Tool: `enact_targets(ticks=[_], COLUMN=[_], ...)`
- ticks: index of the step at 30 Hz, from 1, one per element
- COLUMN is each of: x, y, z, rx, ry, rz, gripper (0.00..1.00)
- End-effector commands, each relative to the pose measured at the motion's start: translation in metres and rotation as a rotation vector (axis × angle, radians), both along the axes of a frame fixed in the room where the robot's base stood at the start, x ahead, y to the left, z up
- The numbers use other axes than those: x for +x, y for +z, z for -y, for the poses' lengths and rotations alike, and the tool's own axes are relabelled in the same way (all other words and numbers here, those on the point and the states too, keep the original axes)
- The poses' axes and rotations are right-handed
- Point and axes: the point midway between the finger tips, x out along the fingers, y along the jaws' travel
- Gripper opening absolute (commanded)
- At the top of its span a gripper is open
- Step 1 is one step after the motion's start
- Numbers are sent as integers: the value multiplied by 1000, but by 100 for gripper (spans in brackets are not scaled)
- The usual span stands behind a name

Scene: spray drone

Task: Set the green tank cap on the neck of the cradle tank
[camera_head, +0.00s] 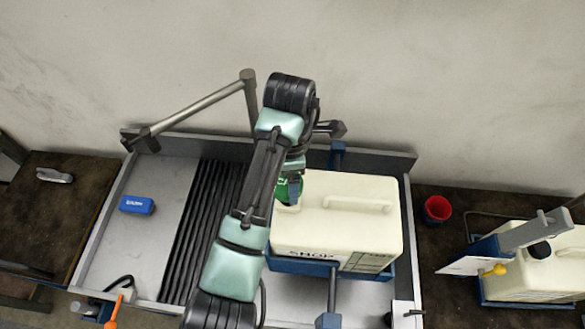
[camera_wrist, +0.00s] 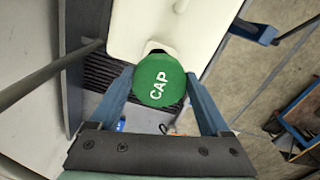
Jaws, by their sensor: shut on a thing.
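The green tank cap (camera_wrist: 160,82), marked "CAP", sits between the two blue fingers of my gripper (camera_wrist: 160,78) in the wrist view. In the head view the cap (camera_head: 283,190) shows as a green patch, partly hidden by my gripper (camera_head: 291,191). The cradle tank (camera_head: 350,222) is a cream jug in a blue cradle (camera_head: 300,267). The cap is at the tank's left end. In the wrist view a dark bit of the neck (camera_wrist: 157,48) shows beside the cap's edge on the tank (camera_wrist: 185,25). I cannot tell whether the cap touches the neck.
The tank stands in a grey tray (camera_head: 170,180) with a black ribbed strip (camera_head: 205,215) and a blue box (camera_head: 136,205). A grey bar rises at the back left (camera_head: 200,105). Right of the tray are a red cup (camera_head: 437,209) and another cream tank (camera_head: 545,270).

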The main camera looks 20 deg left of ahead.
Motion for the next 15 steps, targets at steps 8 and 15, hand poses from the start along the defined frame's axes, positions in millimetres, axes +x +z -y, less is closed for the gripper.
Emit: enact_targets(ticks=[8, 15], x=[-1, 0], y=[-23, -38], z=[0, 0], rx=[0, 0], ry=[1, 0], rz=[-2, -2], gripper=[27, 27])
